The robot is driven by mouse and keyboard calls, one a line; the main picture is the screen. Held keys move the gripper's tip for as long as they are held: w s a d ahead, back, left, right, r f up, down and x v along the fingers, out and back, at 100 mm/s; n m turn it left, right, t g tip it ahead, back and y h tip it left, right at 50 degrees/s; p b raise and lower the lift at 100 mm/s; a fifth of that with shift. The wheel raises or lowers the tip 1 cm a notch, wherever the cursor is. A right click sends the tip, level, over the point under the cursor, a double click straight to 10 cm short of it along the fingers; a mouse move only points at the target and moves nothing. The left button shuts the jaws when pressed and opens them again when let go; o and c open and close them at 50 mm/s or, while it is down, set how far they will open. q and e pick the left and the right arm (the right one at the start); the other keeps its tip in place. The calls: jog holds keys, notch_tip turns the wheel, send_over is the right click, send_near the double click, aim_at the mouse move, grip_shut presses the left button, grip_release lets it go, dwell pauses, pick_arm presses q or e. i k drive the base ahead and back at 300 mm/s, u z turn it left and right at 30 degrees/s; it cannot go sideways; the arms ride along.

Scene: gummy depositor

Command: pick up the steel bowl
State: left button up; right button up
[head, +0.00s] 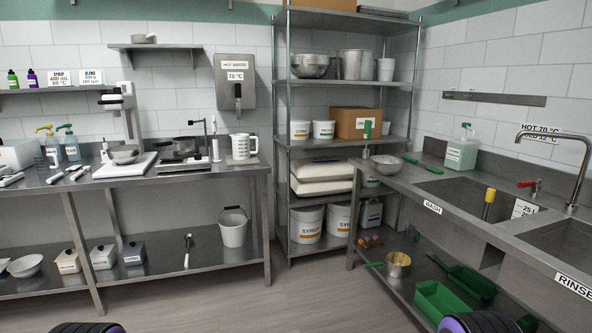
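Several bowls show, and I cannot tell which one the task means. A steel bowl (125,155) sits under the stand mixer on the left counter. A shiny metal bowl (386,163) sits at the left end of the sink counter. Larger metal bowls (310,66) stand on the upper shelf of the rack. A pale bowl (25,266) lies on the lower shelf of the left table, at the far left. Neither gripper is in view; only dark and purple parts of mine show at the bottom edge.
The left table (165,178) carries a scale, a burner with a pan, and a white jug (240,147). The sink counter (432,188) has two basins and a tap. A bucket (233,228) stands on the left table's lower shelf. The floor (270,295) between is clear.

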aim_at(384, 165)
jog(key=u, duration=0.8)
jog(key=i, duration=2.3)
jog(key=z, duration=0.7)
jog(key=i, duration=1.15)
jog(key=z, duration=1.6)
jog(key=i, duration=1)
jog(key=z, duration=0.9)
